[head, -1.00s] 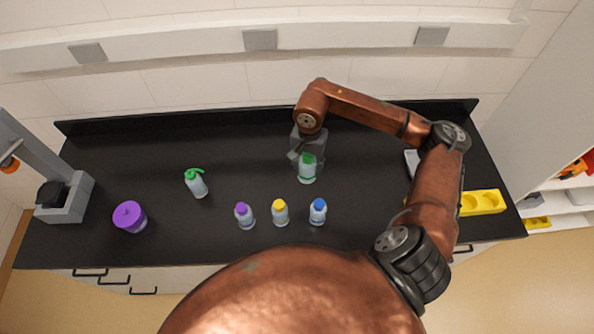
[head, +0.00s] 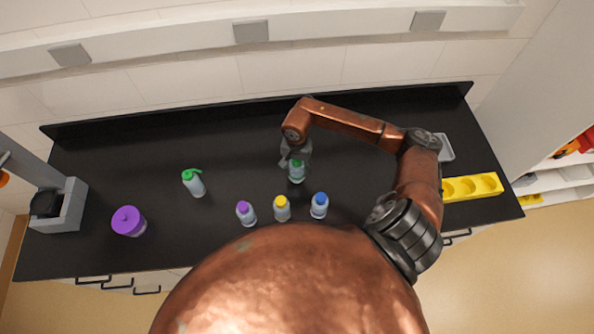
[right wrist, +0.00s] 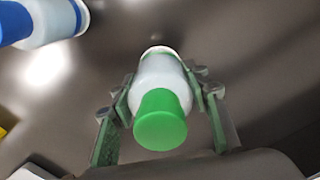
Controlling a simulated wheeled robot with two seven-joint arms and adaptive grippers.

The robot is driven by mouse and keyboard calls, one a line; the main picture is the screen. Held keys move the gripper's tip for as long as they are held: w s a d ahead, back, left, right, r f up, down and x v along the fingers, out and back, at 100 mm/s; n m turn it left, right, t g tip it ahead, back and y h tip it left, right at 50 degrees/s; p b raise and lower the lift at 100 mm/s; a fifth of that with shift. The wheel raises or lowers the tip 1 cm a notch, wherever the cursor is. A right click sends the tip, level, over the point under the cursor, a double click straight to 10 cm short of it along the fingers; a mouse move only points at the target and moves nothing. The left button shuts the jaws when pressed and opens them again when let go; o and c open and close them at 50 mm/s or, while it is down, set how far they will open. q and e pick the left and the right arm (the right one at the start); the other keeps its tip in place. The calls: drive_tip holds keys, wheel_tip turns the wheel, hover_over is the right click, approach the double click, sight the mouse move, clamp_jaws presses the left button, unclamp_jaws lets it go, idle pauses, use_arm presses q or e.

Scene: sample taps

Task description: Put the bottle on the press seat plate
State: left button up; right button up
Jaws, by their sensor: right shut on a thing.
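The bottle with a green cap (head: 297,166) is in the middle of the black counter in the head view. My right gripper (head: 295,160) is over it. In the right wrist view, the fingers of my right gripper (right wrist: 160,88) lie on both sides of the white bottle body (right wrist: 159,72), shut on it, with the green cap (right wrist: 160,122) toward the camera. I cannot tell whether the bottle touches the counter. A grey press (head: 70,210) with a black part stands at the far left; its seat plate is not clearly visible. My left gripper is not in view.
Bottles with purple (head: 244,208), yellow (head: 281,202) and blue (head: 319,199) caps stand at the front. A green-topped pump bottle (head: 196,186) and a purple-lidded jar (head: 128,222) stand between them and the press. A yellow holder (head: 472,187) and a pale tray (head: 445,150) are at the right.

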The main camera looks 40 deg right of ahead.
sight(297, 173)
drive_tip(key=shift+f, duration=1.55)
drive_tip(key=o, duration=1.4)
drive_tip(key=shift+c, duration=0.2)
drive_tip(key=shift+r, duration=0.1)
